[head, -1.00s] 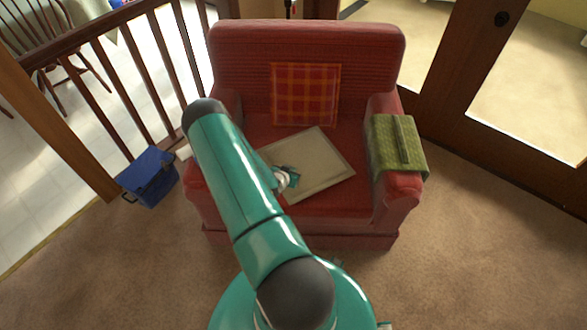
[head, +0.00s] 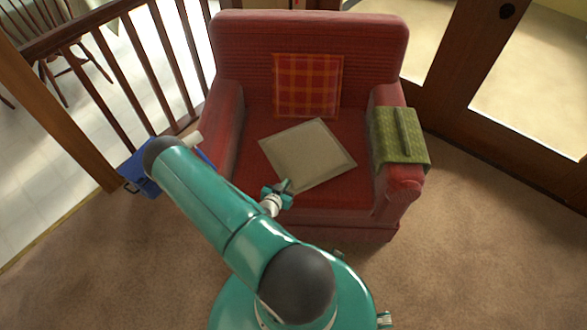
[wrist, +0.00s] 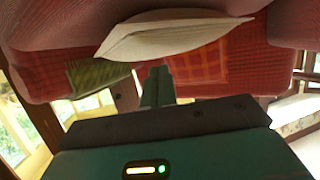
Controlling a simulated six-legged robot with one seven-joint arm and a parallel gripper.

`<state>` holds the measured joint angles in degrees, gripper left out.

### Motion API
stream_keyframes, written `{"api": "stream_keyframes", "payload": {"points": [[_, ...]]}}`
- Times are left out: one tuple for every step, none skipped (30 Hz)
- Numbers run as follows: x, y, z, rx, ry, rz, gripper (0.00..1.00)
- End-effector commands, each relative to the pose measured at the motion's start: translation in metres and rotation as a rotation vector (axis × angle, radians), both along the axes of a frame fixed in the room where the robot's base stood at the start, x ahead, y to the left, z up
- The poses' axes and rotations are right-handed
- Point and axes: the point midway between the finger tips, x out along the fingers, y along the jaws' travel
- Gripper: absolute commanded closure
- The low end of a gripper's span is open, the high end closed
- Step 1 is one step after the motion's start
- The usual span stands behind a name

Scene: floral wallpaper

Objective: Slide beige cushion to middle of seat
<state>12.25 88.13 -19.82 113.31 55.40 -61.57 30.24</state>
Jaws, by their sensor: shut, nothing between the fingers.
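The beige cushion (head: 307,155) lies flat and turned at an angle on the red armchair's seat (head: 340,187), near its middle. In the wrist view the cushion (wrist: 175,32) shows edge-on above my fingers. My gripper (head: 283,188) is at the cushion's front corner, over the front of the seat. Its fingers also show in the wrist view (wrist: 157,80), shut together with nothing between them. I cannot tell whether they touch the cushion.
A plaid red-orange cushion (head: 307,85) leans on the backrest. A green cloth with a long object (head: 398,138) lies over the right armrest. A blue bag (head: 140,172) stands left of the chair, by a wooden railing (head: 140,60). Carpet is open at right.

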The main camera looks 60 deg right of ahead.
Motion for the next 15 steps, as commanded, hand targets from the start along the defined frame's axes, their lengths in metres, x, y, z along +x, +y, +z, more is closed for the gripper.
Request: {"api": "stream_keyframes", "payload": {"points": [[0.0, -0.003, 0.0, -0.004, -0.001, 0.0, 1.0], [0.0, -0.006, 0.001, -0.004, -0.003, -0.002, 1.0], [0.0, -0.011, 0.001, -0.004, -0.002, -0.003, 1.0], [0.001, -0.015, 0.001, -0.003, -0.003, -0.003, 1.0], [0.001, -0.019, 0.001, -0.003, -0.002, -0.003, 1.0], [0.002, -0.026, 0.001, -0.003, -0.002, -0.003, 1.0], [0.002, -0.032, 0.001, -0.003, -0.003, -0.004, 1.0], [0.003, -0.037, 0.001, -0.003, -0.003, -0.003, 1.0], [0.004, -0.045, 0.0, -0.003, -0.003, -0.003, 1.0], [0.004, -0.051, 0.001, -0.003, -0.004, -0.005, 1.0], [0.005, -0.058, 0.001, -0.003, -0.004, -0.005, 1.0], [0.005, -0.065, 0.001, -0.002, -0.003, -0.003, 1.0], [0.006, -0.071, 0.001, -0.002, -0.003, -0.003, 1.0], [0.007, -0.078, 0.001, -0.003, -0.004, -0.004, 1.0], [0.007, -0.085, 0.001, -0.003, -0.003, -0.003, 1.0]]}}
